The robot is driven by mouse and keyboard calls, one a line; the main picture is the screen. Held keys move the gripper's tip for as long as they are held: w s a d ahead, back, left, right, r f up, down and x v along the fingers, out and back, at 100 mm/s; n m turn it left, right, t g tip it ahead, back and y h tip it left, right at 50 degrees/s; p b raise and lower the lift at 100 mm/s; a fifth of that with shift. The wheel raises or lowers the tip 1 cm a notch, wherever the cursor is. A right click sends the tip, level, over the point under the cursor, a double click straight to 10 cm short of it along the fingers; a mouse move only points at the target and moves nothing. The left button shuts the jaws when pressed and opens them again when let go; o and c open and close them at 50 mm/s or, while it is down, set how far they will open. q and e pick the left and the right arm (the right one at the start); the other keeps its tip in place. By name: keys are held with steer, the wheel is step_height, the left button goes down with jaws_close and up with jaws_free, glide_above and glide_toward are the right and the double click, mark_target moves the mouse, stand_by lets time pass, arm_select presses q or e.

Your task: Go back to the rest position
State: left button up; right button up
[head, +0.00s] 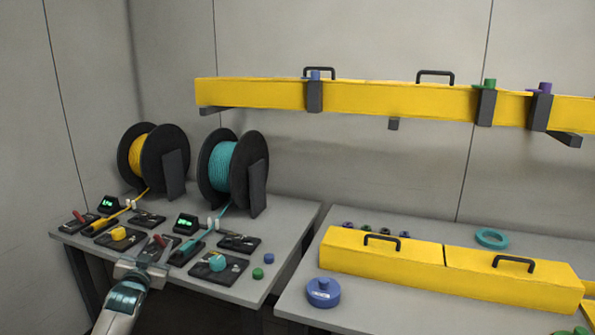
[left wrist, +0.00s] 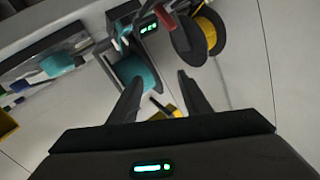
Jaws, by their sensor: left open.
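My left gripper (head: 152,252) is at the front edge of the left table, by the dark plates in its middle. In the left wrist view its two dark fingers stand apart with a gap between them (left wrist: 160,88), and I see nothing held. The teal spool (head: 223,165) and the yellow spool (head: 138,155) stand at the back of that table, and both also show beyond the fingers in the left wrist view. My right gripper is not in view.
The left table (head: 295,225) carries small plates with tools, two green-lit displays and a blue and a green cap. The right table (head: 300,290) holds a yellow trough (head: 400,260), a blue round piece (head: 322,292) and a teal ring (head: 491,238). A yellow duct (head: 370,98) runs along the wall.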

arm_select(q)
steer(key=s+d+f+g+h, duration=0.15)
steer(key=s+d+f, duration=0.4)
steer(key=f, duration=0.75)
steer(key=s+d+f+g, duration=0.2)
steer(key=s+f+g, duration=0.1)
steer(key=s+f, duration=0.75)
steer(key=s+d+f+g, duration=0.25)
steer(key=s+f, duration=0.25)
steer(key=f, duration=1)
steer(key=s+d+f+g, duration=0.1)
steer(key=s+d+f, duration=0.3)
steer(key=s, duration=0.9)
steer(key=s+d+f+g+h, duration=0.1)
steer(key=s+d+f, duration=0.3)
steer(key=s+f, duration=0.6)
steer(key=s+d+f+g, duration=0.3)
steer(key=s+f, duration=0.4)
steer(key=s, duration=0.8)
steer(key=shift+s+d+f, duration=0.25)
steer(key=shift+s+d, duration=0.05)
steer(key=shift+d, duration=0.45)
steer(key=shift+h, duration=0.25)
